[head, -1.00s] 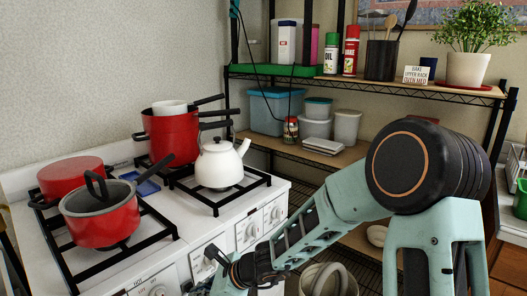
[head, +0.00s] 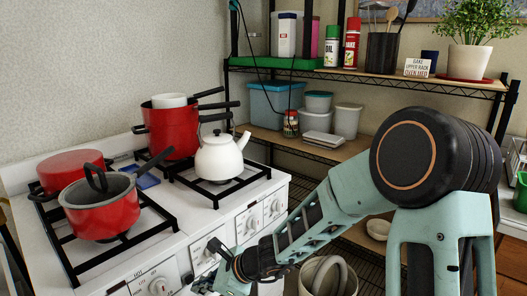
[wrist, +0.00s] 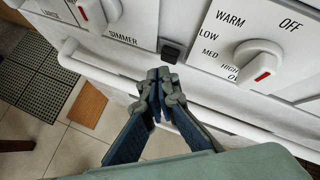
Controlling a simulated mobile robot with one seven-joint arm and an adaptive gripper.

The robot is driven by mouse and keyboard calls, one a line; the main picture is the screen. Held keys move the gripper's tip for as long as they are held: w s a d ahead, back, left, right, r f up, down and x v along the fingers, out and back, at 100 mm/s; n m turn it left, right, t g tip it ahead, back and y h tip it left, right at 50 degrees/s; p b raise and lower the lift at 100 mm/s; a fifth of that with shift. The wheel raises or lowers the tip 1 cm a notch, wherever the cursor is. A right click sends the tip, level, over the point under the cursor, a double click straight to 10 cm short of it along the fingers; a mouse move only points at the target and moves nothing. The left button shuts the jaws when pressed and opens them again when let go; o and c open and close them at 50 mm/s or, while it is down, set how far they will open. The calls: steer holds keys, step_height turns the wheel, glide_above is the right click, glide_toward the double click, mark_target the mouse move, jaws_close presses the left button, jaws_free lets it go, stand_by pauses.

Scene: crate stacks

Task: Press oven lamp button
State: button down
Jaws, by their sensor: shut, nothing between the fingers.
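The small dark square button (wrist: 171,52) sits on the white oven front panel, between two knobs, in the wrist view. No lamp label is readable on it. My gripper (wrist: 158,74) is shut and empty, its fingertips just below the button in that picture. Whether they touch the panel I cannot tell. In the head view my gripper (head: 217,250) is at the front of the white stove (head: 135,262), near the knobs. The button cannot be made out there.
A white knob (wrist: 258,62) is right of the button, and another (wrist: 96,14) is left. A white handle bar (wrist: 212,118) runs below the panel. Red pots (head: 102,213) and a white kettle (head: 219,158) stand on the stove. A wire shelf (head: 300,150) stands behind my arm.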

steer(key=s+d+b, duration=0.1)
steer(key=s+d, duration=0.3)
steer(key=shift+d, duration=0.3)
stand_by(0.4)
